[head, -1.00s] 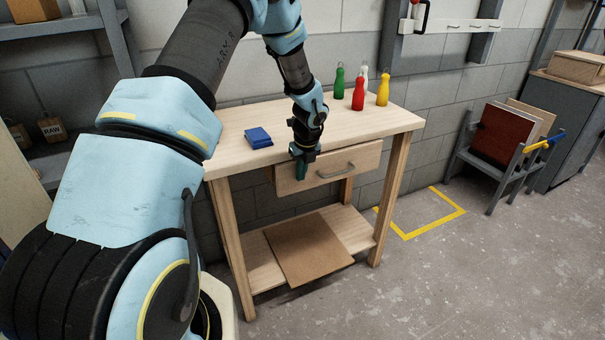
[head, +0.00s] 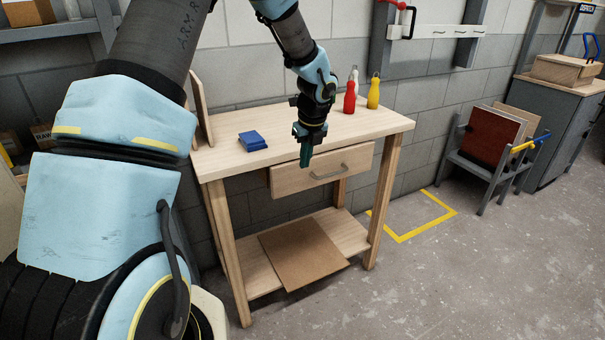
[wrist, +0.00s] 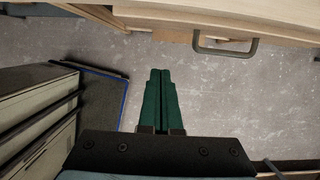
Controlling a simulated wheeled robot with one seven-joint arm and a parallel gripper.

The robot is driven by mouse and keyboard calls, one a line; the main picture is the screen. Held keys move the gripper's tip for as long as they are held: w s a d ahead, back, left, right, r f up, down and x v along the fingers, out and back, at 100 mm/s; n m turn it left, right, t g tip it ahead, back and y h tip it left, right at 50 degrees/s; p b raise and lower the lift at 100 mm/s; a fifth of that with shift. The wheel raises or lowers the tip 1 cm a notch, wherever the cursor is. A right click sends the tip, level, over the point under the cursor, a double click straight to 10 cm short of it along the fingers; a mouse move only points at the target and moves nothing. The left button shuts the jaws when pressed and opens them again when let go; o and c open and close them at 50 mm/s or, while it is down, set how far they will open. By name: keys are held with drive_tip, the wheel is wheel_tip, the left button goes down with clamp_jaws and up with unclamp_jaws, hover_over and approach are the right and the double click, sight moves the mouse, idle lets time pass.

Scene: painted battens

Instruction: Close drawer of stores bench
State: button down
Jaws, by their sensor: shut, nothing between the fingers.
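The stores bench (head: 380,128) is a pale wooden table with a lower shelf. Its drawer (head: 287,181) has a plain wood front just under the tabletop edge and a grey bar handle (head: 328,172). Little or no gap shows above the drawer front; I cannot tell exactly how far in it sits. My gripper (head: 305,162) is shut and empty, pointing down before the drawer's left part. In the wrist view, the green fingers (wrist: 160,78) are together over the floor, apart from the drawer front (wrist: 175,20), with the handle (wrist: 226,50) to their upper right.
A blue block (head: 252,141) lies on the tabletop, with red (head: 350,98) and yellow (head: 373,95) bottles at the back. A brown board (head: 302,250) lies on the lower shelf. A rack of panels (head: 490,145) stands to the right. The floor in front is clear.

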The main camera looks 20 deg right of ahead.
drive_tip(key=s+a+f+n+y+b, duration=0.15)
drive_tip(key=s+f+y, duration=0.4)
drive_tip(key=f, duration=0.75)
drive_tip(key=m+t+h+b, duration=0.2)
drive_tip(key=t+h, duration=0.1)
drive_tip(key=t, duration=1.2)
approach(293, 179)
drive_tip(key=shift+n, duration=0.25)
drive_tip(key=w, duration=0.4)
drive_tip(key=w+a, duration=0.1)
drive_tip(key=w, duration=0.1)
drive_tip(key=shift+w, duration=0.4)
